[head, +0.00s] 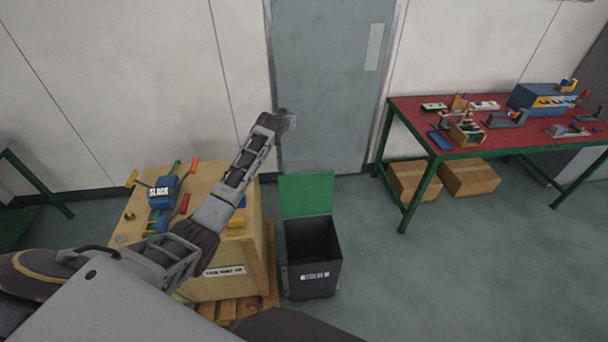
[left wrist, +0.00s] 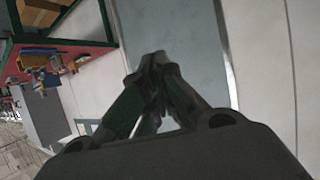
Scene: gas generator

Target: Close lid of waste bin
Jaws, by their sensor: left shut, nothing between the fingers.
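The waste bin (head: 311,262) is a dark grey box on the floor in the head view, right of the wooden crate. Its green lid (head: 306,194) stands upright, open, at the bin's back edge, and the dark inside shows. My left arm reaches from the lower left over the crate. My left gripper (head: 287,120) is up in front of the grey door, above and slightly left of the lid, apart from it. In the left wrist view the gripper's fingers (left wrist: 158,62) meet at the tips and hold nothing. My right gripper does not show.
A wooden crate (head: 261,262) on a pallet, with tools and a blue box on top, stands just left of the bin. A red-topped table (head: 410,112) with several items is at the right, with cardboard boxes below. The floor right of the bin is clear.

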